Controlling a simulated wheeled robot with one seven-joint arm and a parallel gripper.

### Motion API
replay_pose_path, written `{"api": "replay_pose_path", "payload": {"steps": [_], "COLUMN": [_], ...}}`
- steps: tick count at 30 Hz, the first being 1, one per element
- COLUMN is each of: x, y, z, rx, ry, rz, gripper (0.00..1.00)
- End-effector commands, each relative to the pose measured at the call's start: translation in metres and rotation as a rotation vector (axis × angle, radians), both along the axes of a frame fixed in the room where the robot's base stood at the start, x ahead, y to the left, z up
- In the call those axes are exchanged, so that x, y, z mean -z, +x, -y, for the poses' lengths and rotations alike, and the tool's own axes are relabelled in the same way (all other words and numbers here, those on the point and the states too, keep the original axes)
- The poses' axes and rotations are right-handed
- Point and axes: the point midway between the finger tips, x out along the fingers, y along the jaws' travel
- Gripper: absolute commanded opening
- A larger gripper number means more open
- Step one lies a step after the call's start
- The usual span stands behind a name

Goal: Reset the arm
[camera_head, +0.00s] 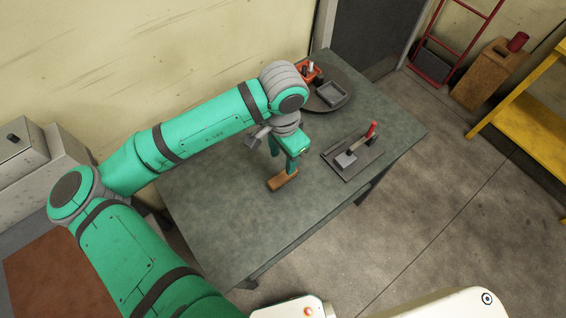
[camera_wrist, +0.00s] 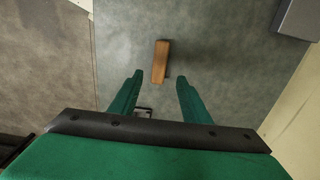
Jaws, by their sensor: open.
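My gripper (camera_head: 290,162) is at the end of my green arm, pointing down over the grey-green workbench (camera_head: 225,205). In the wrist view my gripper (camera_wrist: 158,84) has its two green fingers well apart, with nothing held between them. A wooden block (camera_head: 283,180) lies on the bench just below the fingers in the head view. In the wrist view the wooden block (camera_wrist: 161,62) shows beyond the fingertips, between their lines. I cannot tell the exact height of the fingertips above it.
A dark tray (camera_head: 353,166) holds a red-handled tool (camera_head: 371,130) right of my gripper. A round dark turntable (camera_head: 341,99) at the bench's back carries a grey bin (camera_head: 331,93) and a red-orange holder (camera_head: 309,73). The bench's front middle is clear. A yellow rack (camera_head: 525,110) stands far right.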

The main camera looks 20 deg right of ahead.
Motion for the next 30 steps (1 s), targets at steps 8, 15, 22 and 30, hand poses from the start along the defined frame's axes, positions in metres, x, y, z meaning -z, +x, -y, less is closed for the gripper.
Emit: {"api": "replay_pose_path", "payload": {"steps": [8, 15, 22, 30], "x": [-0.007, -0.007, -0.006, 0.027], "y": [-0.001, -0.001, 0.0, 0.027], "z": [0.0, 0.0, -0.001, -0.041], "rx": [0.001, 0.001, -0.004, -0.13], "ry": [0.001, 0.0, -0.004, -0.11], "rz": [-0.001, -0.001, 0.002, 0.093], "gripper": [0.43, 0.43, 0.43, 0.43]}}
